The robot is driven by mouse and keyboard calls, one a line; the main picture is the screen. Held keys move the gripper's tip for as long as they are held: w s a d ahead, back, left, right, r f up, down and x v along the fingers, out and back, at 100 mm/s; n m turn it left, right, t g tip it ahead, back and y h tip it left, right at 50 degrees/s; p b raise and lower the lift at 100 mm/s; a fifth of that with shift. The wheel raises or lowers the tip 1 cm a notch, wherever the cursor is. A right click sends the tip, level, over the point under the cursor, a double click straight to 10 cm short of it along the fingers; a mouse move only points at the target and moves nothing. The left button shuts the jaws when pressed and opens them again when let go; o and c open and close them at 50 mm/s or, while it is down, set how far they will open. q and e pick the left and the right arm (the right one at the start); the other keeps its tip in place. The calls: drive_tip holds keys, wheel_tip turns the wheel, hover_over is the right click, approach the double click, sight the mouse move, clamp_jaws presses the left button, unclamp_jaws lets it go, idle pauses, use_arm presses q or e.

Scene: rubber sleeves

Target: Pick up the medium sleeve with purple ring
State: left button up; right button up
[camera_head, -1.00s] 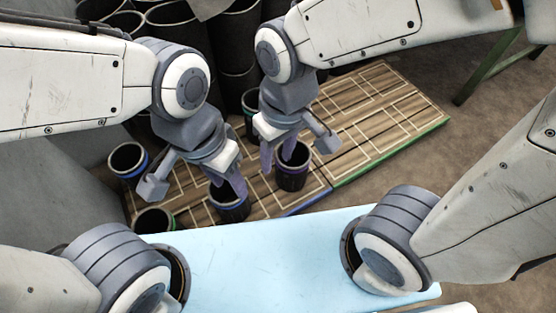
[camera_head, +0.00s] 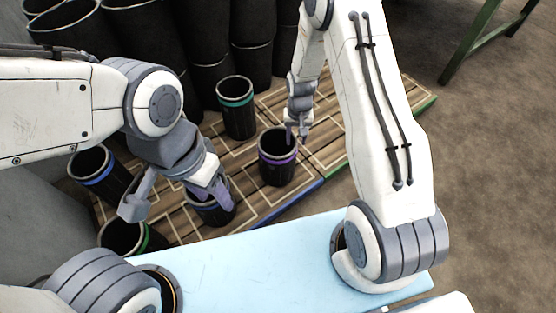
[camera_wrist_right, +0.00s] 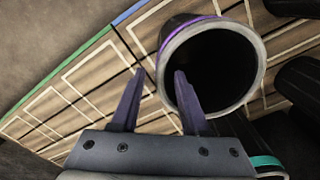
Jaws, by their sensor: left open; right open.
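The black sleeve with a purple ring (camera_head: 277,166) stands upright on the wooden platform, right of the middle of the group. My right gripper (camera_head: 297,136) is open at its right rim. In the right wrist view the purple-ringed sleeve (camera_wrist_right: 212,68) lies just ahead of the open fingers (camera_wrist_right: 157,92). One finger overlaps its opening, and the other is outside its wall. I cannot tell whether they touch it. My left gripper (camera_head: 205,190) is open at a blue-ringed sleeve (camera_head: 213,214) and partly covers that sleeve's opening.
A teal-ringed sleeve (camera_head: 237,108) stands behind the purple one. Another blue-ringed sleeve (camera_head: 97,172) and a green-ringed sleeve (camera_head: 128,238) stand at left. Tall black sleeves (camera_head: 200,45) crowd the back. The platform (camera_head: 330,130) is clear on the right.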

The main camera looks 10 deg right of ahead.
wheel_tip(320, 180, down, 3)
drive_tip(key=shift+f+b, duration=0.2)
drive_tip(key=shift+b, duration=0.5)
drive_tip(key=f+b, duration=0.4)
drive_tip(key=shift+s+f, duration=0.35)
drive_tip(key=shift+a, duration=0.1)
clamp_jaws()
idle(0.5)
